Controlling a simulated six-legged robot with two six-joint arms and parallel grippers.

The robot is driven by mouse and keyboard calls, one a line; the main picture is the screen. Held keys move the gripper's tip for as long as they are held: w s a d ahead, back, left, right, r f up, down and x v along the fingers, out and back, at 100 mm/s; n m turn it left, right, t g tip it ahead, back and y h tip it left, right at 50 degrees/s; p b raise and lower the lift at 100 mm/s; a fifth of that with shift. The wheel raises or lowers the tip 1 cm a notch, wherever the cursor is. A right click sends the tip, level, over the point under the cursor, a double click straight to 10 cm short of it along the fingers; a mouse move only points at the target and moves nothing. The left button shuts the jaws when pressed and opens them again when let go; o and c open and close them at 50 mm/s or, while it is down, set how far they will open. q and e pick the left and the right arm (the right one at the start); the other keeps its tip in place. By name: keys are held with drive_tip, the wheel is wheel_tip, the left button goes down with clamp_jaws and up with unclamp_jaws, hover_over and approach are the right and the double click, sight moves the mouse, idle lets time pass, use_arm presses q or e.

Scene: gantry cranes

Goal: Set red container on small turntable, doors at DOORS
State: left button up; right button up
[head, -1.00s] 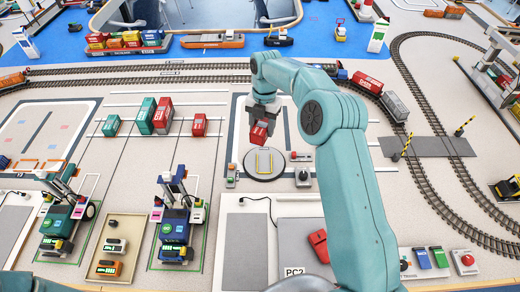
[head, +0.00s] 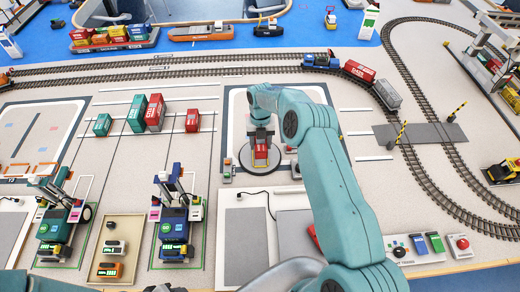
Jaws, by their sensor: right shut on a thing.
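My right gripper (head: 261,137) points down over the small turntable and is shut on the red container (head: 261,153). The red container is upright, with one narrow end facing me, over the middle of the turntable. The DOORS mark and the container's door end cannot be made out. My left gripper is not in view.
A small control box (head: 227,170) stands left of the turntable. Green and red containers (head: 155,112) stand on the lanes to the left. A blue train engine (head: 321,60) is on the track behind.

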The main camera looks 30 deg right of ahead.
sight(260, 148)
wheel_tip(260, 148, down, 4)
drive_tip(key=shift+w+r+b, duration=0.1)
drive_tip(key=shift+w+b, duration=0.05)
drive_tip(key=shift+b, duration=0.4)
drive_tip(key=shift+f, duration=0.35)
drive_tip(key=shift+w+a+f, duration=0.1)
drive_tip(key=shift+f+b, duration=0.1)
drive_tip(key=shift+b, duration=0.25)
drive_tip(key=o, duration=1.1)
